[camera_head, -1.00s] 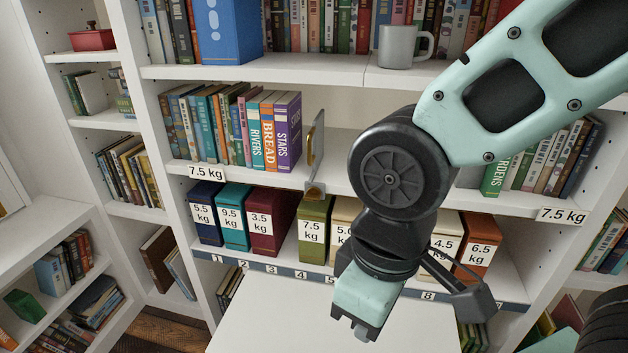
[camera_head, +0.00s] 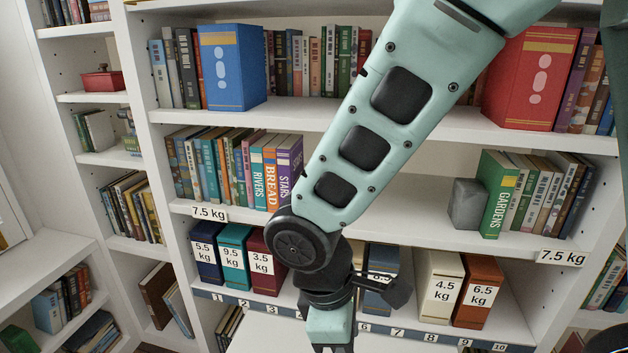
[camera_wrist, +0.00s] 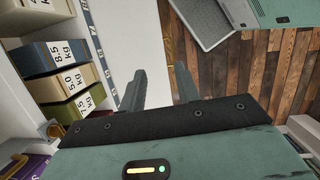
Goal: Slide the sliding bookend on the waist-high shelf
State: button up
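The waist-high shelf (camera_head: 405,200) is the white middle board, with a row of books (camera_head: 230,165) at its left end. The sliding bookend, an upright plate with a brass-coloured handle, is hidden behind my arm in the head view. At the lower left of the wrist view, a brass-coloured piece (camera_wrist: 14,166) shows near the shelf edge; it is probably part of the bookend, but I cannot be sure. My gripper (camera_head: 332,347) points down in front of the lower boxes, below the waist-high shelf. In the wrist view its two fingers (camera_wrist: 158,88) stand apart with nothing between them.
A grey block (camera_head: 467,205) stands beside the green GARDENS book (camera_head: 497,195) on the shelf's right. Boxes with weight labels, such as the orange one (camera_head: 478,290), line the shelf below. The shelf's middle right looks clear.

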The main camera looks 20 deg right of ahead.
jog(key=w+d+f+n+t+h+p, duration=0.15)
jog(key=w+n+t+h+p, duration=0.45)
jog(key=w, duration=0.8)
jog(key=w+a+r+n+t+h, duration=0.3)
jog(key=w+a+r+n+t, duration=0.4)
jog(key=w+r+n+t, duration=0.15)
jog(key=p+x, duration=0.6)
jog(key=x, duration=1.1)
jog(key=shift+f+n, duration=0.3)
jog(key=shift+n, duration=0.15)
jog(key=shift+s+d, duration=0.1)
jog(key=shift+s, duration=0.05)
grip_shut()
